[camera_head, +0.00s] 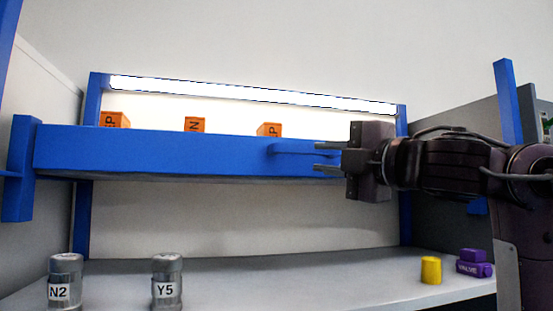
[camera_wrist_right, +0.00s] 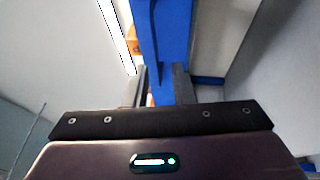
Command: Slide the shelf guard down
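The shelf guard (camera_head: 150,152) is a long blue panel across the front of the raised shelf, with a blue handle (camera_head: 290,149) at its right part. My right gripper (camera_head: 328,157) comes in from the right, its two fingers pointing left, one above the other with a gap between them. The fingers are at the right end of the handle; whether they touch it I cannot tell. In the right wrist view the blue guard (camera_wrist_right: 168,35) runs down toward the dark fingers. My left gripper is out of view.
Orange boxes (camera_head: 195,124) stand behind the guard under a light strip (camera_head: 250,94). On the lower counter (camera_head: 330,287) are two grey-capped jars, N2 (camera_head: 65,275) and Y5 (camera_head: 167,275), a yellow cylinder (camera_head: 431,270) and a purple valve block (camera_head: 474,263). The counter's middle is clear.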

